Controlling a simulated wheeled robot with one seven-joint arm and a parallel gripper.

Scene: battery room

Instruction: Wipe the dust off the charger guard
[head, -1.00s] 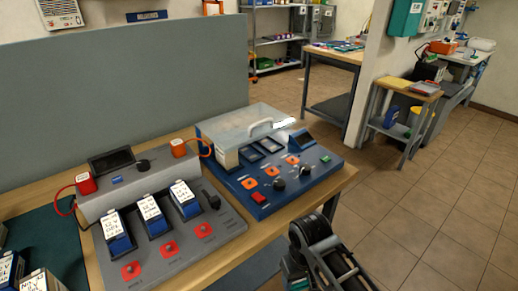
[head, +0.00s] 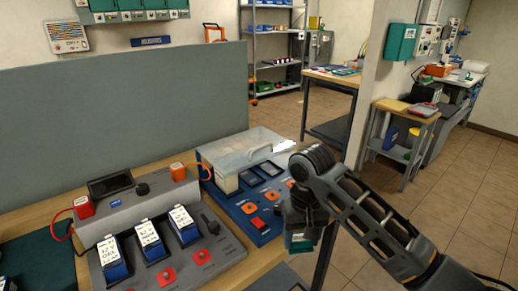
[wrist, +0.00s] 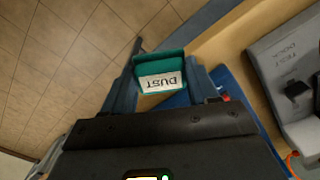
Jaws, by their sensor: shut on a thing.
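My gripper (wrist: 160,88) is shut on a teal block (wrist: 158,66) with a white label reading DUST. In the head view the teal block (head: 299,243) hangs below my wrist, in front of the bench's right edge. The charger guard (head: 240,152) is a clear, whitish cover with a handle, at the back of the blue charger (head: 246,206). My gripper is apart from the guard, nearer and to its right. My arm hides the charger's right part. I cannot make out dust on the guard at this size.
A grey test dock (head: 185,245) with several labelled batteries stands left of the charger. It also shows at the right of the wrist view (wrist: 285,65). A grey partition (head: 120,120) runs behind the bench. Open tiled floor lies to the right.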

